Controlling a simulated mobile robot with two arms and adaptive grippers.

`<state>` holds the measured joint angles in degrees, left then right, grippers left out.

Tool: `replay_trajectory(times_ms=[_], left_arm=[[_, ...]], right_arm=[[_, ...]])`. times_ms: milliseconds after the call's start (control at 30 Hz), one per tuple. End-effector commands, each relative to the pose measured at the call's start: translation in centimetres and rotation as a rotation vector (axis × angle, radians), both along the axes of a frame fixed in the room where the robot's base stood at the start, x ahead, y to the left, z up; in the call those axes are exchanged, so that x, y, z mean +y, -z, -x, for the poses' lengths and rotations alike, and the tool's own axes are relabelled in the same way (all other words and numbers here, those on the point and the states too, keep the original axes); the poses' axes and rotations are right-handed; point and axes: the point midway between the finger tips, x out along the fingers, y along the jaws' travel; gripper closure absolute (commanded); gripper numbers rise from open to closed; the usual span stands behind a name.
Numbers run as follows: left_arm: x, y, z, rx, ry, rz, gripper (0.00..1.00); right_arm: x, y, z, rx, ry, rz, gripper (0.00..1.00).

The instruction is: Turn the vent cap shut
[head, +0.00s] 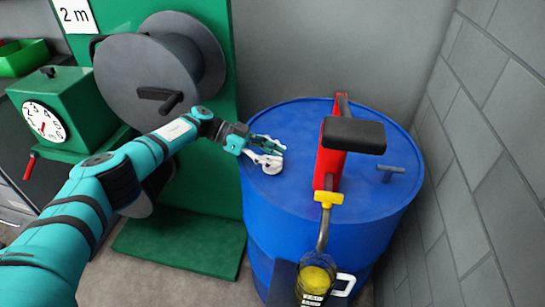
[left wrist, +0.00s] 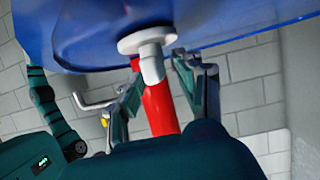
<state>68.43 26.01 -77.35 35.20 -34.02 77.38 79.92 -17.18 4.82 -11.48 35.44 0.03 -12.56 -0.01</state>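The vent cap (head: 269,163) is a small white fitting on the left part of the blue drum's (head: 290,120) top. In the left wrist view the vent cap (left wrist: 146,40) shows as a white disc with a short bent white stem, tilted by the camera angle. My left gripper (head: 262,150) is at the cap, partly covering it in the head view. In the left wrist view the left gripper (left wrist: 159,68) is open, a finger on each side of the stem, with visible gaps. My right gripper is not in view.
A red hand pump (head: 328,155) with a dark handle stands on the drum, right of the cap. A dark T-handle (head: 390,172) is further right. A grey reel (head: 150,70) on a green stand is left.

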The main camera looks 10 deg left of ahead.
Motion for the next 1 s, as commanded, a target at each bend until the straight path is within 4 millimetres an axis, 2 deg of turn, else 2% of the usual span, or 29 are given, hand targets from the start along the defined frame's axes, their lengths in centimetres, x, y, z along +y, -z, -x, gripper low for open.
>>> replay_trajectory(times_ms=[300,500,667,1000], left_arm=[[0.0,-6.0,0.0,-0.006,0.001,0.001,0.63],[0.0,-8.7,0.0,-0.004,0.002,0.000,0.63],[0.0,-9.4,0.0,-0.001,0.002,0.000,0.63],[0.0,-9.4,0.0,-0.001,0.002,0.000,0.63]], right_arm=[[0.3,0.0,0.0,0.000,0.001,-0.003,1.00],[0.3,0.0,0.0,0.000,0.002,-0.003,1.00],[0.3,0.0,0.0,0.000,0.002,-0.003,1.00],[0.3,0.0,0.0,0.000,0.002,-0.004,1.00]])
